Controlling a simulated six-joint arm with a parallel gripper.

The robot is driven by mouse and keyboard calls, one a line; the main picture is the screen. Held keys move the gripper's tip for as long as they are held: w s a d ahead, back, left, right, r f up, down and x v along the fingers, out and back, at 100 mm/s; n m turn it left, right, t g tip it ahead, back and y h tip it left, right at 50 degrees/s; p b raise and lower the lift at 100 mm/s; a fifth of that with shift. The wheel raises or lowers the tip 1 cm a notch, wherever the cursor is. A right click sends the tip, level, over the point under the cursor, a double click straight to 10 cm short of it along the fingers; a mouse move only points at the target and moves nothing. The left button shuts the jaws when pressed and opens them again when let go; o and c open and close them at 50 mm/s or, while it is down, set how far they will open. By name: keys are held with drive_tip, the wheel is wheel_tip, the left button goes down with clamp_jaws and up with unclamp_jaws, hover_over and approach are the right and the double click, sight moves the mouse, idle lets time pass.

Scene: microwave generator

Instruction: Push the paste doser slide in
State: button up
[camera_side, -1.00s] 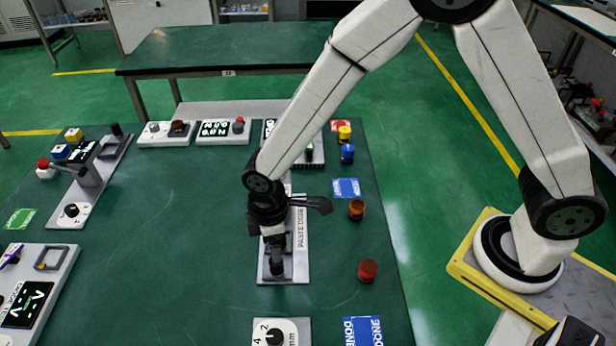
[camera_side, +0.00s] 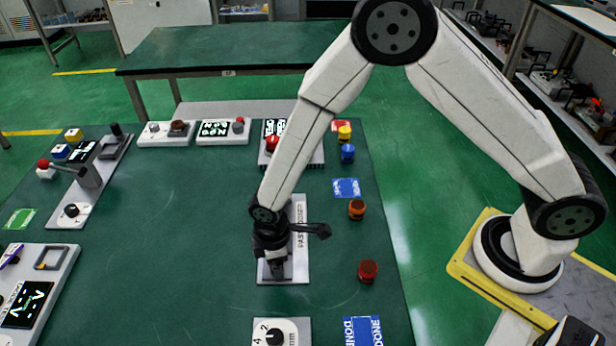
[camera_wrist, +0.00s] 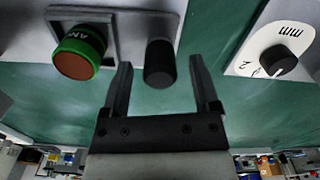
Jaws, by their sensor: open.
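The paste doser (camera_side: 299,228) is a pale upright-lettered panel on the green table in the side view, partly covered by my arm. My gripper (camera_side: 275,269) points down over its near end. In the wrist view a black cylindrical knob (camera_wrist: 160,62) stands on the doser's pale base (camera_wrist: 125,10). My open gripper (camera_wrist: 160,75) has one finger on each side of the knob, with visible gaps. A green-ringed round part with a brown top (camera_wrist: 80,52) sits left of the knob in the wrist view. The side view hides the contact area.
A dial panel (camera_side: 262,339) lies just in front of the doser; its black dial also shows in the wrist view (camera_wrist: 278,61). A red-brown button (camera_side: 368,271) and an orange one (camera_side: 356,209) stand to the right. The table left of the doser is clear.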

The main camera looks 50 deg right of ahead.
drive_tip(key=shift+f, duration=0.35)
clamp_jaws()
idle(1.3)
